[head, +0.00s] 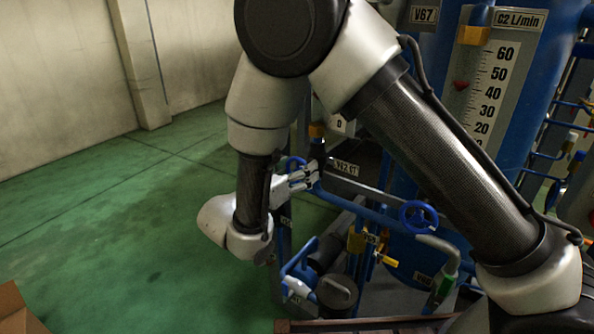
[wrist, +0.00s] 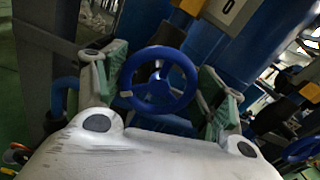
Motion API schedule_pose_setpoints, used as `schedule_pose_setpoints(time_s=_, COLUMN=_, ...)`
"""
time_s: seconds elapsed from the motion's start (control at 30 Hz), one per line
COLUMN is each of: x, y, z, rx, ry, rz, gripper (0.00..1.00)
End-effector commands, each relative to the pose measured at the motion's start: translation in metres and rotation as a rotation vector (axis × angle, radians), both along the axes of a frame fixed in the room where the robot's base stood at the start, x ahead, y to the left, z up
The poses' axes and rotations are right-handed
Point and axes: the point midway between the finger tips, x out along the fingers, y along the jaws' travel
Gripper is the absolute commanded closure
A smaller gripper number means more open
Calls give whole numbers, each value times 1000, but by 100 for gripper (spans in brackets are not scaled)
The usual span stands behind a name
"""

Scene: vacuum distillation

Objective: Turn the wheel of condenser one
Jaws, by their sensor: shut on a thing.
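A blue handwheel (wrist: 160,82) sits in the middle of the wrist view, facing the camera. My gripper (wrist: 163,88) has one green-padded finger at each side of its rim and is shut on it. In the head view my gripper (head: 312,175) reaches right from my wrist to the same small blue wheel (head: 294,162), partly hidden by my arm and fingers. A plate marked V62 (head: 346,167) is just right of it. No readable label names condenser one.
Pipes and yellow valves (head: 357,241) crowd below my gripper. The green floor (head: 110,235) at left is clear. A cardboard box (head: 15,310) is at lower left.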

Motion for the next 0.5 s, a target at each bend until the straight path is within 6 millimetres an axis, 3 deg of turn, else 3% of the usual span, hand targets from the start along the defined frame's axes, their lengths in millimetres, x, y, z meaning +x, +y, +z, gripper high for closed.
schedule_pose_setpoints(time_s=0.23, x=-1, y=0, z=0, rx=139, ry=-108, rz=1, gripper=54)
schedule_pose_setpoints(time_s=0.5, x=-1, y=0, z=0, rx=155, ry=-121, rz=1, gripper=54)
